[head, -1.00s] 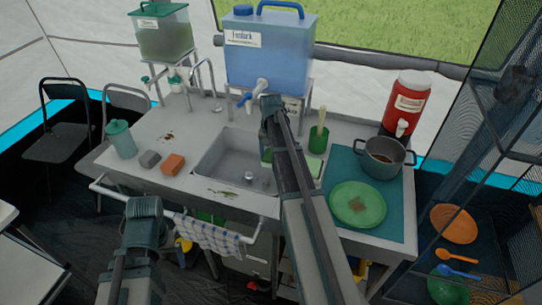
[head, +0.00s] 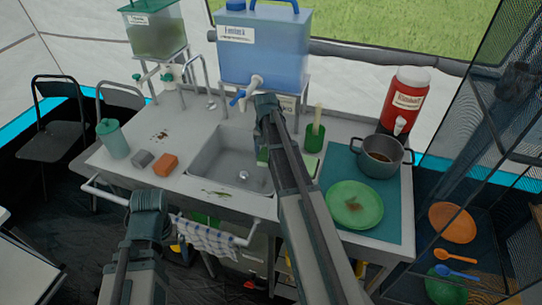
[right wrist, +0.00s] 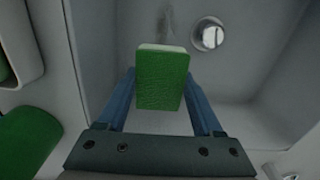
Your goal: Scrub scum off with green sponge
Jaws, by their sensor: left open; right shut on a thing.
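The green sponge (right wrist: 162,78), with a pale edge, is held between the blue fingers of my right gripper (right wrist: 160,100), over the grey sink (right wrist: 255,60). A dark streak (right wrist: 190,22) shows on the sink surface beyond the sponge, beside the drain. In the head view my right gripper (head: 264,150) is largely hidden behind my arm above the sink's right part. I cannot tell whether the sponge touches the sink. Greenish scum (head: 218,193) lies on the sink's front rim, and brown spots (head: 160,136) on the left counter. My left gripper (head: 150,200) is open and empty in front of the counter.
An orange sponge (head: 165,163) and grey block (head: 141,159) lie left of the sink. A tap (head: 199,75) stands behind it. A stained green plate (head: 354,205) and pot (head: 383,157) stand on the teal mat (head: 342,165) at right. A checked towel (head: 205,238) hangs in front.

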